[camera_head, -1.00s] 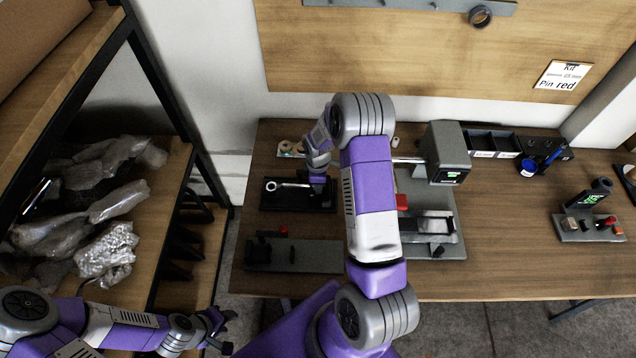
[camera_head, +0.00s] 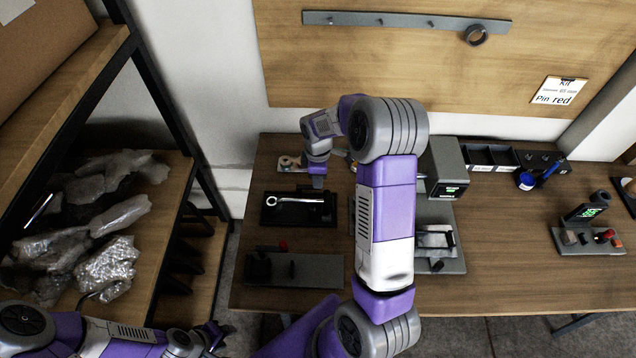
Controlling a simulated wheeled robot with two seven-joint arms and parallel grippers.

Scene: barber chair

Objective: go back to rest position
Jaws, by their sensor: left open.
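My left gripper (camera_head: 218,338) is at the bottom left, in front of the shelf rack, with its fingers apart and nothing visible between them. My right arm rises across the middle of the table, and its wrist bends down to the left. My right gripper (camera_head: 318,182) points down above the back edge of a black tray (camera_head: 285,217). Its fingertips are too small and dark to tell open from shut. A silver wrench (camera_head: 295,200) lies in the tray, apart from the gripper.
The wooden table (camera_head: 500,255) carries a dark fixture (camera_head: 295,270), a grey machine (camera_head: 445,170) partly behind my arm, black bins (camera_head: 490,158) and a small device (camera_head: 588,228). Shelves with plastic bags (camera_head: 110,215) stand left. The table's right middle is clear.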

